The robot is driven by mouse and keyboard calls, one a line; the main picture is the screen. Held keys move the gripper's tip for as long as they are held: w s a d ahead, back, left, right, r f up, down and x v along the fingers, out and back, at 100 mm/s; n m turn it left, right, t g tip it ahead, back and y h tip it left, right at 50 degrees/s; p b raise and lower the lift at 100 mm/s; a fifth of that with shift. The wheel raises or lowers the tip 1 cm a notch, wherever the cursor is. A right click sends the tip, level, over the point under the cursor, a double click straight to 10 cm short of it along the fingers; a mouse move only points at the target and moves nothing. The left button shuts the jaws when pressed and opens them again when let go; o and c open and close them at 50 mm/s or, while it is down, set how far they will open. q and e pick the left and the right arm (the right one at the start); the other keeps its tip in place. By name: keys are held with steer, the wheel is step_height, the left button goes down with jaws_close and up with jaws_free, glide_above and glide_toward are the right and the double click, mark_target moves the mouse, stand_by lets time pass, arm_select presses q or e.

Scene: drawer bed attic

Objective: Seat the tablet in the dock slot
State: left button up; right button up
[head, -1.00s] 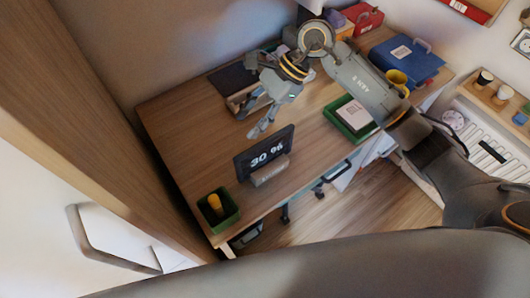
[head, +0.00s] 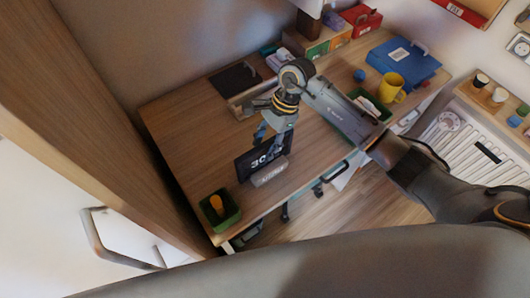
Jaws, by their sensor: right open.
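The tablet (head: 244,165) is a dark panel with large white digits, standing nearly upright near the desk's front left. A small grey block, apparently the dock (head: 269,174), sits against its lower front edge. I cannot tell whether the tablet's bottom edge is inside the slot. My right gripper (head: 267,138) is open, pointing down at the tablet's top edge. Its fingers overlap the upper part of the screen and partly hide the digits. Whether they touch it is unclear. My left gripper is not in view.
A green bin with a yellow item (head: 220,212) stands at the desk's front left. A dark flat panel (head: 235,78) and a wooden tray (head: 243,104) lie behind. A yellow mug (head: 391,88) and blue case (head: 404,60) stand right. Desk left of the tablet is clear.

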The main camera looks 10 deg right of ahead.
mark_target(261, 154)
steer(key=p+x, duration=0.1)
steer(key=x, duration=0.2)
steer(key=shift+a+f, duration=0.1)
steer(key=shift+a, duration=0.1)
steer(key=shift+f, duration=0.2)
steer(key=shift+f+b, duration=0.25)
steer(key=shift+b, duration=0.3)
stand_by(0.3)
jaws_close()
